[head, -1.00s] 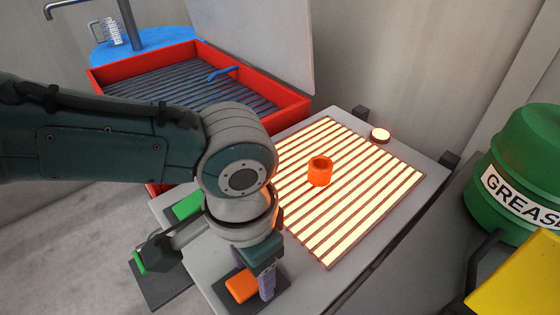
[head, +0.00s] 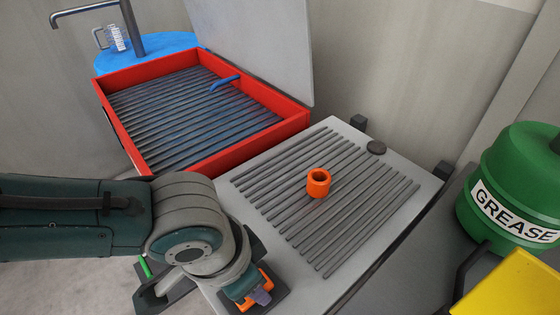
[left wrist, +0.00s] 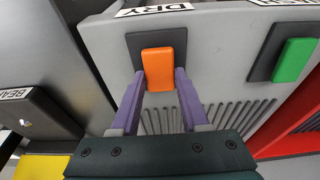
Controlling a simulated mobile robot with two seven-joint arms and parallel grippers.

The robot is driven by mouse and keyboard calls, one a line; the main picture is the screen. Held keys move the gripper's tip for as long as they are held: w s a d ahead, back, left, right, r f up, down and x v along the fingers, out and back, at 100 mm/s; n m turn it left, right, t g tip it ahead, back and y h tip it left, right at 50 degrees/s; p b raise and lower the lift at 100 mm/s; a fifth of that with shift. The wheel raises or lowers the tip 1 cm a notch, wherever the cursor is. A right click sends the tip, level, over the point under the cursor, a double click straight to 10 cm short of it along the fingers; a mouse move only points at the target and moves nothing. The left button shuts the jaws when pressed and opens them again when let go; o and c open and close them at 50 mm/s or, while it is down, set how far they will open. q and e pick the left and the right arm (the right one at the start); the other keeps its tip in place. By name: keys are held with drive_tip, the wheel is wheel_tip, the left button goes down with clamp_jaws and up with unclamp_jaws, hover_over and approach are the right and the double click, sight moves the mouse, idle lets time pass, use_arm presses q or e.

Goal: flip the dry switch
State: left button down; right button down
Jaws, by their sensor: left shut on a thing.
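The dry switch (left wrist: 158,68) is an orange rocker on a dark plate, below a white label reading DRY (left wrist: 153,9) in the left wrist view. My left gripper (left wrist: 159,80) has its two purple fingers on either side of the rocker, shut on it. In the head view, the switch (head: 267,278) is partly hidden by my left gripper (head: 260,297) at the front of the grey bench. The bench's slatted grille (head: 350,215) is grey and unlit, with an orange ring (head: 319,183) standing on it. My right gripper is not in view.
A red-rimmed tray (head: 205,160) with dark slats and a blue piece (head: 225,83) adjoins the bench. A green switch (left wrist: 294,60) is beside the orange one. A green GREASE drum (head: 510,190) and yellow object (head: 515,290) are at right.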

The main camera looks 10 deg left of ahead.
use_arm(q)
drive_tip(key=shift+s+a+t+h, duration=0.1)
drive_tip(key=shift+t+h, duration=0.3)
drive_tip(key=shift+t, duration=0.1)
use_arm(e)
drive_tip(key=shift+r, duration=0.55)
use_arm(q)
drive_tip(key=shift+c, duration=2)
unclamp_jaws()
drive_tip(key=p+v, duration=0.3)
drive_tip(key=v, duration=0.5)
drive_tip(key=shift+r, duration=0.2)
drive_tip(key=shift+v, duration=0.85)
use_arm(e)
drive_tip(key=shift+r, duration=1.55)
use_arm(q)
drive_tip(key=shift+f, duration=0.1)
